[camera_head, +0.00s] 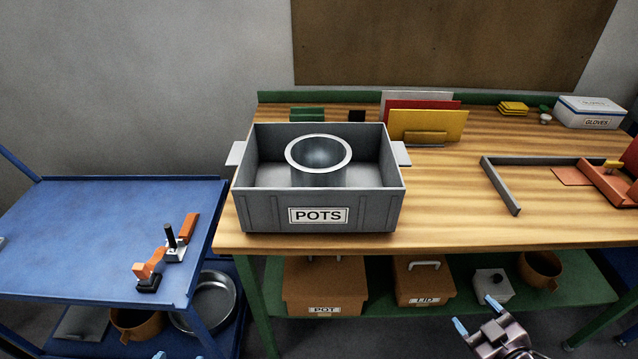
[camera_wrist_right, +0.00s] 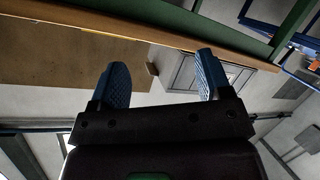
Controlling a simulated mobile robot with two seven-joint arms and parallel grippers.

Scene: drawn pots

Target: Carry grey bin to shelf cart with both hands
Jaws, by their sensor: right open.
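The grey bin (camera_head: 265,212), labelled POTS, stands upright on the wooden workbench (camera_head: 450,220) near its left front edge. A handle sticks out on its left side (camera_head: 236,153) and another on its right side (camera_head: 401,154). A round metal pot (camera_head: 319,172) stands inside it. The blue shelf cart (camera_head: 85,235) is left of the bench. My right gripper (camera_head: 477,315) is open and empty, in front of the bench and apart from the bin; its spread blue fingers also show in the right wrist view (camera_wrist_right: 164,74). Of my left gripper (camera_head: 162,356), only a blue tip shows at the bottom edge.
Two orange-handled clamps (camera_head: 174,245) (camera_head: 149,270) lie on the cart's right side; the rest of its top is mostly clear. A grey angle bar (camera_head: 508,190) and a glove box (camera_head: 590,112) are on the bench's right. Brown boxes (camera_head: 325,285) stand on the lower shelf.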

